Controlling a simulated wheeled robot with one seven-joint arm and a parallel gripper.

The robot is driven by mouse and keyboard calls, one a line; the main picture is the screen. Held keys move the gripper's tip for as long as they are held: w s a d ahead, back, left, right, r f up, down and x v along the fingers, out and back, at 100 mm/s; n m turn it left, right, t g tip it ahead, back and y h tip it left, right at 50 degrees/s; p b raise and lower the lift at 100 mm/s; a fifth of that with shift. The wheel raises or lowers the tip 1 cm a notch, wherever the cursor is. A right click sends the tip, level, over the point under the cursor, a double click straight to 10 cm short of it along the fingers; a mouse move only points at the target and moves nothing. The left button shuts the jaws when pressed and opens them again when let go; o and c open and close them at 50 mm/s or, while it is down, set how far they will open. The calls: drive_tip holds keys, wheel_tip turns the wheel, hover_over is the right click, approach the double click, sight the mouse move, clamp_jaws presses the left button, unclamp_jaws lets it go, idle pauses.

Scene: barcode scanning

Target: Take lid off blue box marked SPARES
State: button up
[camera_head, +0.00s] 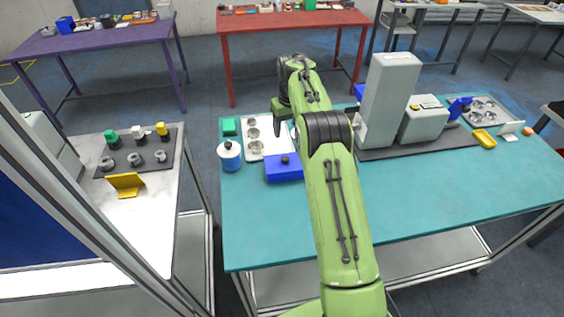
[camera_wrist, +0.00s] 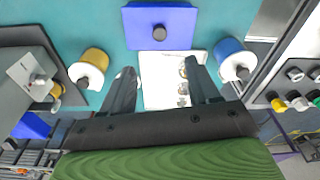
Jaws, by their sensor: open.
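The blue box (camera_head: 280,172) with a dark round knob (camera_head: 285,160) on its lid stands on the teal table, left of my arm in the head view. The lid looks seated on the box. The wrist view shows the lid (camera_wrist: 180,22) from above at the top, with its knob (camera_wrist: 159,33). No SPARES marking can be read. My gripper (camera_wrist: 162,76) is open and empty, its fingers apart and short of the box in the picture, over a white tray. In the head view my arm mostly hides the gripper.
The white tray (camera_head: 273,153) with round metal parts lies behind the box. A blue jar (camera_head: 229,157) with a white top stands left of the box. A yellow jar (camera_wrist: 90,67) shows in the wrist view. A tall grey device (camera_head: 388,100) stands right. The front table is clear.

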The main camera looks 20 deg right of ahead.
sight(285, 158)
drive_tip(key=f, duration=0.4)
drive_tip(key=w+f, duration=0.1)
drive_tip(key=f, duration=0.9)
drive_tip(key=shift+w+p, duration=0.35)
clamp_jaws()
